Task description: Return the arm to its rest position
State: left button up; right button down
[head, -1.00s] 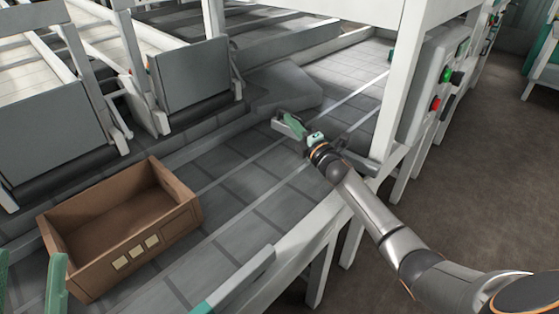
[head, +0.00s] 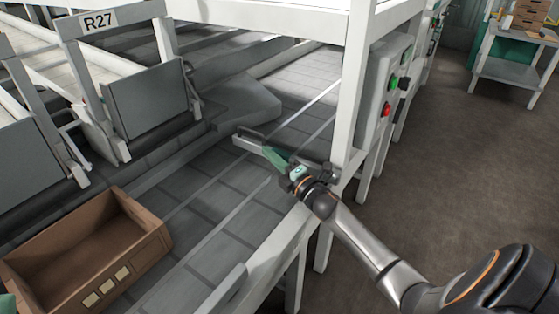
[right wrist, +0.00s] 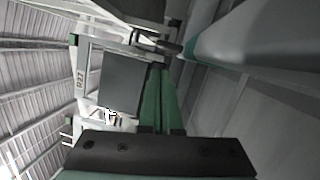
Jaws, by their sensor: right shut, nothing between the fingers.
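My right arm comes in from the lower right in the head view. Its green-fingered right gripper (head: 268,151) is above the grey conveyor, beside the white frame post. In the right wrist view the two green fingers (right wrist: 160,100) lie side by side, shut and empty. At the lower left corner of the head view a green sliver (head: 6,303) shows, perhaps part of my left gripper; its state cannot be told.
An empty brown crate (head: 148,243) sits on the grey conveyor (head: 205,197) at the left. A white post (head: 352,90) and a control box (head: 388,85) with green and red buttons stand close to my right gripper. Open floor (head: 450,170) lies at the right.

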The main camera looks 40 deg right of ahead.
jog(key=s, duration=0.3)
jog(key=shift+s+d+f+p, duration=0.1)
jog(key=shift+s+f+p, duration=0.15)
jog(key=shift+p, duration=0.05)
jog(key=shift+s, duration=0.35)
